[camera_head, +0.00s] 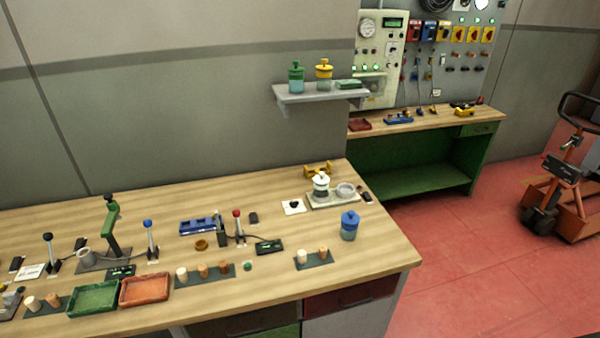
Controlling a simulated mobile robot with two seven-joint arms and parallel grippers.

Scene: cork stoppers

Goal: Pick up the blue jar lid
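The blue jar lid (350,217) sits on top of a jar (348,233) with a see-through bluish body. The jar stands upright near the right end of the wooden workbench (330,276). The lid has a small raised knob on top. Nothing covers the lid in this view. Neither of my grippers is in view.
A green mat with corks (313,259) lies in front of the jar. A white-lidded jar (321,184) stands on a tray behind it. Green (95,299) and orange (146,290) trays and several levers occupy the left. Yellow- and green-lidded jars stand on a wall shelf (318,94).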

